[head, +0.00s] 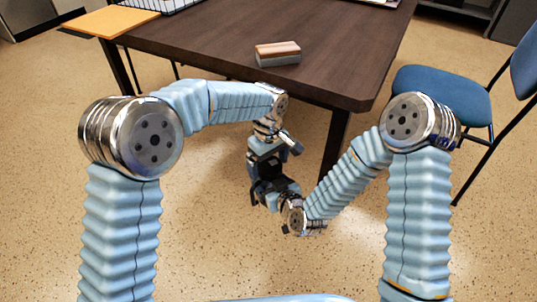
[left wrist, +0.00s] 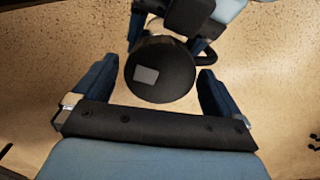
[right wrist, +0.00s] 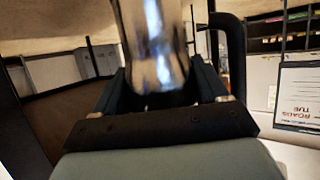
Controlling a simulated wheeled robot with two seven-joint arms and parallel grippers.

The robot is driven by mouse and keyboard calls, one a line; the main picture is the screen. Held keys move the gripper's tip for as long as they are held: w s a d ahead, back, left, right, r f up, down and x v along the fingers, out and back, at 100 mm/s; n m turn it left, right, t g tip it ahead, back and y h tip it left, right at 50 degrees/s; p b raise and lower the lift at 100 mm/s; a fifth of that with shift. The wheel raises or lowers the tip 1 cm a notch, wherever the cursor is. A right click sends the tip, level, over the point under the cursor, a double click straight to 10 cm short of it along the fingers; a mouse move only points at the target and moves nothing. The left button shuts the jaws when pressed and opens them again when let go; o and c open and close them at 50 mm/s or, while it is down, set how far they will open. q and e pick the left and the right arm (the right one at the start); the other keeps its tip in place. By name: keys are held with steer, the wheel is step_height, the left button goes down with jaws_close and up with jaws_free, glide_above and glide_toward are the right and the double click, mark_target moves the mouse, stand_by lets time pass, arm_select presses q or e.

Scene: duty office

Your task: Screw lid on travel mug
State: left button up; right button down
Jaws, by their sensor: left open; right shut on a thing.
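The travel mug (right wrist: 155,45) has a shiny metal body in the right wrist view, with a black handle (right wrist: 232,50) on its right. My right gripper (right wrist: 158,75) is shut on the mug's body. In the left wrist view a round black lid (left wrist: 165,82) with a grey square on it faces the camera, at the end of the mug. My left gripper (left wrist: 158,70) is open, with one finger on each side of the lid and gaps showing. Whether the lid is threaded on cannot be seen. In the head view both grippers meet near the middle and largely hide mug and lid.
A dark table (head: 215,42) stands ahead, with a brown and grey block (head: 278,53) near its front edge. A blue chair (head: 440,92) is at the right. The grippers are in front of the table, over open speckled floor (head: 230,250).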

arm_select(q)
steer(key=shift+f, duration=0.15)
steer(key=shift+c, duration=0.3)
steer(key=c, duration=1)
steer(key=m, duration=1)
steer(key=o, duration=1.1)
